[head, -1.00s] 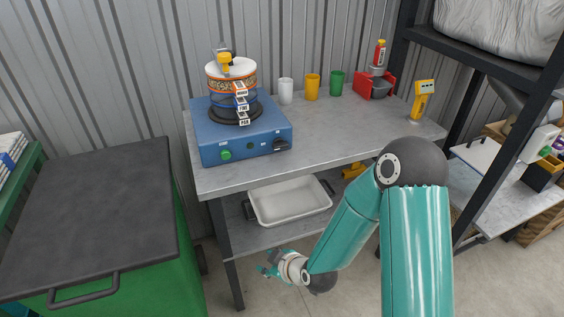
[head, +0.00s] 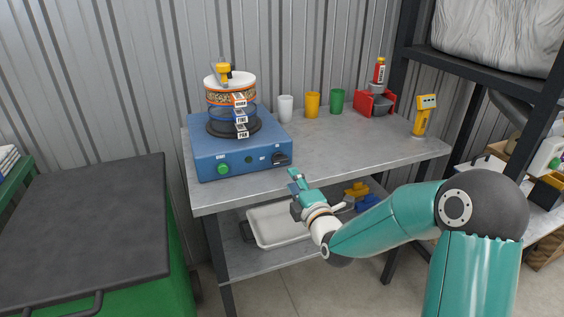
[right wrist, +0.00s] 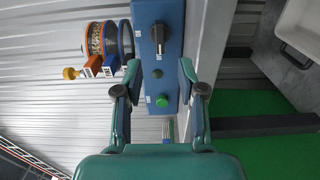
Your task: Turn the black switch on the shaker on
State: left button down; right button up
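The blue shaker (head: 235,160) stands at the left of the grey workbench, with a stack of labelled sieves (head: 232,100) on top. The black switch (head: 280,158) is at the right end of its front panel. The right wrist view also shows the black switch (right wrist: 159,36), pointing ahead of the fingers and apart from them. My right gripper (head: 294,182) is in front of the bench edge, just below and right of the switch. In the right wrist view its two fingers (right wrist: 160,70) are spread, with nothing between them. My left gripper is not in view.
A green button (head: 222,169) is at the panel's left end. White, yellow and green cups (head: 312,104) stand behind, with a red holder (head: 374,104) and a yellow meter (head: 423,117) to the right. A white tray (head: 270,236) lies on the lower shelf. The bench's front right is clear.

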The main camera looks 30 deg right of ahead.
aim_at(282, 163)
jog(key=p+x, duration=0.1)
jog(key=x, duration=0.8)
jog(key=shift+w+d, duration=0.1)
jog(key=shift+w, duration=0.1)
grip_shut()
